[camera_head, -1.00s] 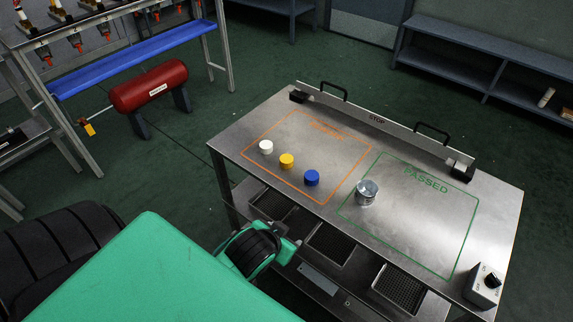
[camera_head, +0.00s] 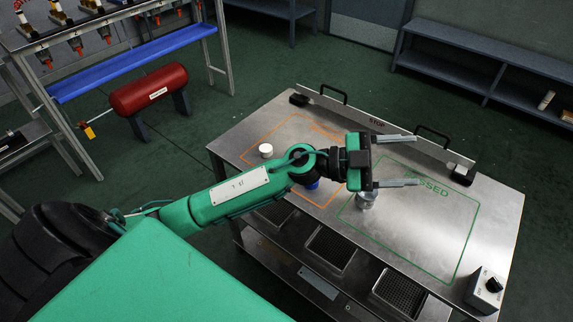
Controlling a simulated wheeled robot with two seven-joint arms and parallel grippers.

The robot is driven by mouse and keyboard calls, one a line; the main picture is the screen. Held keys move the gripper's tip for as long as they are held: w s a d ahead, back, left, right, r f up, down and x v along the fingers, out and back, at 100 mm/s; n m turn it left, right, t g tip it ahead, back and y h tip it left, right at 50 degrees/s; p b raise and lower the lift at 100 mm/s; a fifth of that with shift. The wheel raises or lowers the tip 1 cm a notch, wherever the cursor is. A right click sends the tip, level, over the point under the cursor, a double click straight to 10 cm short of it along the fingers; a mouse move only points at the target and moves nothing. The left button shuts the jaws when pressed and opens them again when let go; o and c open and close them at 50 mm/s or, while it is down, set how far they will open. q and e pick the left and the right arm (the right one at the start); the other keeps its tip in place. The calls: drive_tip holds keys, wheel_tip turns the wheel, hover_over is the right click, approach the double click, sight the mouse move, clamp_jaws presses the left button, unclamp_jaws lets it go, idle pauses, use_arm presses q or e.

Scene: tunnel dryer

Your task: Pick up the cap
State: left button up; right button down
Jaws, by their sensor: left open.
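A white cap (camera_head: 266,150) sits in the orange-outlined area on the steel table. A blue cap (camera_head: 312,185) shows only as a sliver below my left arm, and the yellow cap is hidden behind that arm. A small metal container (camera_head: 367,201) stands inside the green PASSED outline, partly covered by my left gripper. My left gripper (camera_head: 418,160) is open and empty, its two fingers pointing right above the table. It is to the right of the caps. My right gripper is not in view.
The steel table (camera_head: 490,215) has a rear STOP rail with black handles (camera_head: 432,135) and a control box (camera_head: 486,290) at the front right. The right part of the PASSED area is clear. A red tank (camera_head: 150,90) and blue tray (camera_head: 130,65) stand far left.

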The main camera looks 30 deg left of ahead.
use_arm(q)
drive_tip(key=w+a+f+m+g+y, duration=0.3)
drive_tip(key=a+f+g+y, duration=0.4)
drive_tip(key=a+f+y, duration=0.15)
drive_tip(key=w+a+n+g+y, duration=0.15)
drive_tip(key=a+n+y, duration=0.7)
drive_tip(key=a, duration=1.25)
drive_tip(key=f, duration=0.2)
drive_tip(key=f+m+y, duration=0.1)
drive_tip(key=f, duration=0.2)
drive_tip(key=f+m+y, duration=0.1)
drive_tip(key=f, duration=0.2)
drive_tip(key=shift+w, duration=0.4)
drive_tip(key=f, duration=0.2)
drive_tip(key=f+p, duration=0.1)
drive_tip(key=f, duration=0.2)
drive_tip(key=shift+w+a+f, duration=0.1)
drive_tip(key=shift+w+a, duration=0.1)
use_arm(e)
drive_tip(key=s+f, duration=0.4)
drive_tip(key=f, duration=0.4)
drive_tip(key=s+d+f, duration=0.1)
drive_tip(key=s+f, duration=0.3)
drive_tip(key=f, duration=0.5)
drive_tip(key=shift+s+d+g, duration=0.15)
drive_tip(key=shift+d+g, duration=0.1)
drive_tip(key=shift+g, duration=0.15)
use_arm(q)
drive_tip(key=shift+c, duration=0.2)
drive_tip(key=c, duration=1)
